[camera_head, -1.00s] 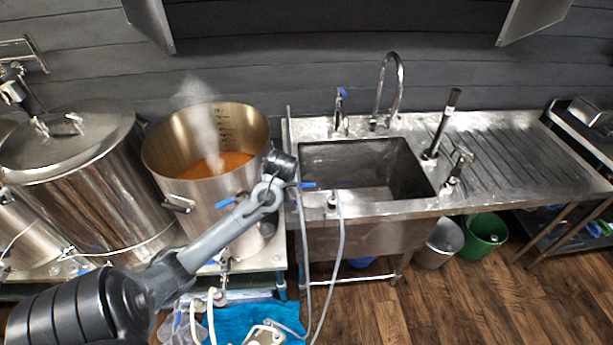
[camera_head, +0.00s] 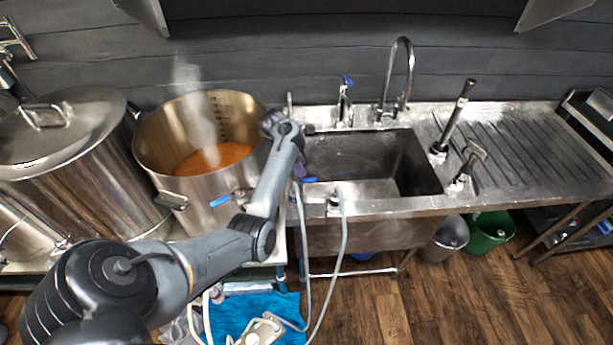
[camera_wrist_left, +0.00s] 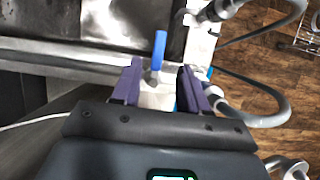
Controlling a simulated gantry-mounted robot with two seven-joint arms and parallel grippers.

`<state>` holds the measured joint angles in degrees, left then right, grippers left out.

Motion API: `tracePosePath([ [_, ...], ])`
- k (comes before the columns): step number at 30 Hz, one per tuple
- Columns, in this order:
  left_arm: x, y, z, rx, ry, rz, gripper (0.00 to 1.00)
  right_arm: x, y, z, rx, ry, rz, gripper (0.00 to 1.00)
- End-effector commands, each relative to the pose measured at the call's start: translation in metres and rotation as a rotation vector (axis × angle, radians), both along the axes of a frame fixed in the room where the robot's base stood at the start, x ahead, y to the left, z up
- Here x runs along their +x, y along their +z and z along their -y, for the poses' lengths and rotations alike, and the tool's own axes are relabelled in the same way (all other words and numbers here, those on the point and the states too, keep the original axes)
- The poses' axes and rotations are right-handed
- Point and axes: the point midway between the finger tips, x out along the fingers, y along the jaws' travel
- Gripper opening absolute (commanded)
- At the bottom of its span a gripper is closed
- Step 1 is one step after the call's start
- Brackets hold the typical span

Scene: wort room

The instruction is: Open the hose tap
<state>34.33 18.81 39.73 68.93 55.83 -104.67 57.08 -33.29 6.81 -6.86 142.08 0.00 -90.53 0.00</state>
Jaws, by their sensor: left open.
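The hose tap's blue lever (camera_head: 309,180) shows at the left front edge of the sink in the head view, beside my left gripper (camera_head: 303,170). A grey hose hangs down just below it. In the left wrist view the blue lever (camera_wrist_left: 159,48) stands up in line with the gap between the purple fingers of my left gripper (camera_wrist_left: 160,78). The fingers are apart, one on each side, and the lever's upper end reaches past them. I cannot tell whether either finger touches it. My wrist hides part of the tap in the head view. My right gripper is not in view.
A steaming open kettle (camera_head: 180,160) with its own blue-handled valve (camera_head: 220,201) stands left of the sink (camera_head: 420,205). A second hose (camera_head: 343,235) hangs from the sink front. A blue-topped tap (camera_head: 346,95) and a tall faucet (camera_head: 408,65) stand behind the basin.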

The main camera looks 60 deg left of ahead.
Motion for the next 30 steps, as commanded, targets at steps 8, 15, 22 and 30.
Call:
tracePosePath([
  [8,0.015,-0.04,0.008,-0.001,-0.002,0.001,0.44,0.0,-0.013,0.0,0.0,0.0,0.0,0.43],
  [15,0.021,-0.054,0.01,0.003,-0.003,0.0,0.44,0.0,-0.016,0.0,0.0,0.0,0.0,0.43],
  [22,0.021,-0.056,0.01,0.003,-0.003,0.0,0.44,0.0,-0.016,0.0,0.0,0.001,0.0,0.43],
  [30,0.021,-0.056,0.01,0.003,-0.003,0.0,0.18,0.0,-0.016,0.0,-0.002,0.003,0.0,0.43],
])
